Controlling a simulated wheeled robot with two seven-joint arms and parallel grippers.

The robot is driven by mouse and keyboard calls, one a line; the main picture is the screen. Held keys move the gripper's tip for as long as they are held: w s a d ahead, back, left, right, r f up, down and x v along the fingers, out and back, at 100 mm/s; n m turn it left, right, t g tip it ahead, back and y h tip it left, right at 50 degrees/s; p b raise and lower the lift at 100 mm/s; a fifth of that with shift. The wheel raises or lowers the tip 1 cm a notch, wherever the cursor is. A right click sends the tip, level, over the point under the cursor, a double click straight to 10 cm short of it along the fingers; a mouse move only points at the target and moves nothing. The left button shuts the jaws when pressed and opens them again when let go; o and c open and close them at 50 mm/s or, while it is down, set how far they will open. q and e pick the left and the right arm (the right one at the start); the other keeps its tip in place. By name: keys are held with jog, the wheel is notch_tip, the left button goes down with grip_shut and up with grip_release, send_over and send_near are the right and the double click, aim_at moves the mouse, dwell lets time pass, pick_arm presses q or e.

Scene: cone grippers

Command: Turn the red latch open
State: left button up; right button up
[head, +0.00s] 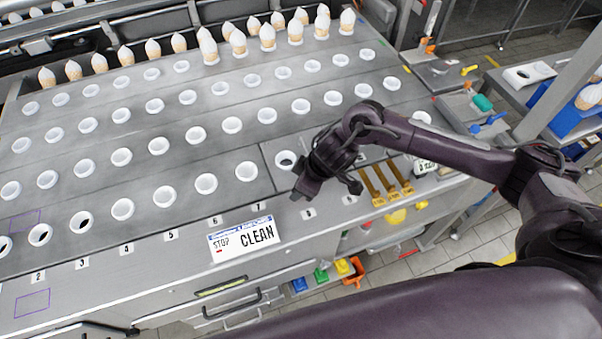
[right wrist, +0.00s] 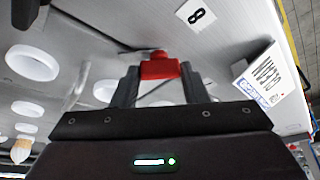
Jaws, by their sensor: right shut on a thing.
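The red latch (right wrist: 159,66) shows in the right wrist view as a small red block with a rounded top. It sits between the two fingertips of my right gripper (right wrist: 160,79), which is shut on it. In the head view, my right gripper (head: 303,190) points down at the front part of the grey machine deck, near the number labels. The latch is hidden behind the gripper there, and how far it is turned cannot be told. My left gripper is not in view.
The grey deck (head: 200,132) has rows of white ring holders, with ice cream cones along the back. A "STOP CLEAN" sign (head: 243,239) hangs on the front edge. Yellow-brown bars (head: 385,184) lie right of my gripper. A side table with blue boxes stands at far right.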

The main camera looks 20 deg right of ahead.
jog(key=m+p, duration=0.2)
jog(key=p, duration=0.1)
jog(key=shift+s+r+m+t+h, duration=0.1)
jog(key=shift+r+m+t+h, duration=0.2)
jog(key=shift+m+h, duration=0.1)
jog(key=shift+a+f+m+p, duration=0.1)
jog(key=shift+a+m+p, duration=0.05)
jog(key=shift+m+p, duration=0.75)
jog(key=shift+f+m+t+h, duration=0.1)
jog(key=shift+m+t+h, duration=0.2)
jog(key=shift+m+h, duration=0.4)
jog(key=shift+m+h+p, duration=0.3)
jog(key=shift+m+h, duration=0.1)
jog(key=shift+m, duration=1.3)
jog(key=o, duration=1)
jog(key=shift+f, duration=0.1)
